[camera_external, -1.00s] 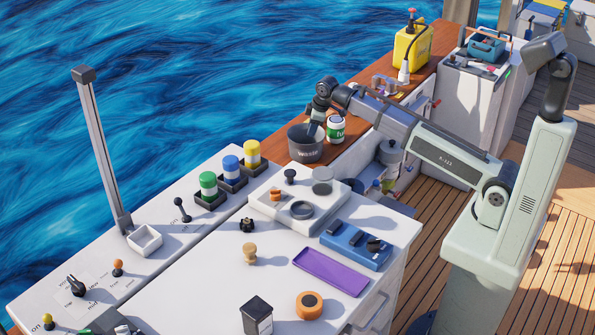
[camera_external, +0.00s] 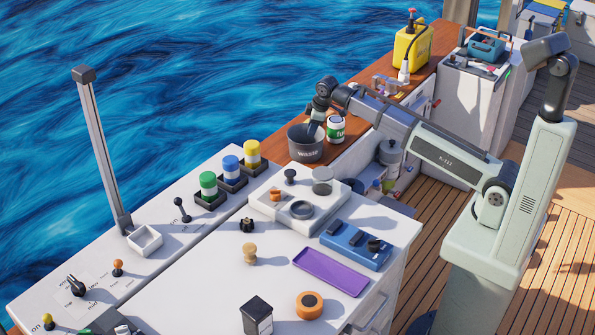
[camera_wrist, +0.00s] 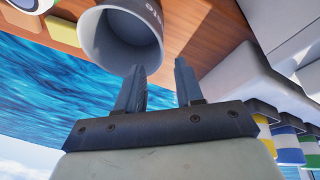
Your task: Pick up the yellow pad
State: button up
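A flat yellow piece (camera_wrist: 62,30), likely the yellow pad, lies on the brown wooden ledge at the top left of the wrist view. It is partly cut off by the waste bin's edge, and I cannot make it out in the external view. The grey waste bin (camera_external: 306,153) stands on the wooden ledge; its open mouth (camera_wrist: 112,42) shows in the wrist view. My gripper (camera_external: 313,128) points down at the bin in the external view. In the wrist view its two fingers (camera_wrist: 158,78) are apart with nothing between them.
A white jar with a green label (camera_external: 336,130) stands right of the bin. Green, blue and yellow canisters (camera_external: 230,168) stand in dark holders on the white counter (camera_external: 200,285). A purple tray (camera_external: 330,272) and a blue box (camera_external: 356,245) lie nearer.

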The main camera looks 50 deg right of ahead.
dwell(0.5)
jog(key=o, duration=1.2)
jog(key=shift+c, duration=0.2)
jog(key=w+d+f+n+g, duration=0.1)
jog(key=w+d+n, duration=0.1)
jog(key=w+d, duration=0.85)
jog(key=w+d+f+n+g, duration=0.2)
jog(key=w+d, duration=0.6)
jog(key=d, duration=0.5)
jog(key=shift+s+a+f+n+g, duration=0.1)
jog(key=shift+s+a+f+n, duration=0.1)
jog(key=shift+f+n, duration=1.55)
jog(key=shift+s+a+f+n+g, duration=0.15)
jog(key=shift+f+n, duration=0.7)
jog(key=shift+f, duration=1.8)
jog(key=shift+s+a+f+n+g, duration=0.1)
jog(key=shift+s+f+n, duration=0.1)
jog(key=shift+f+n, duration=1.55)
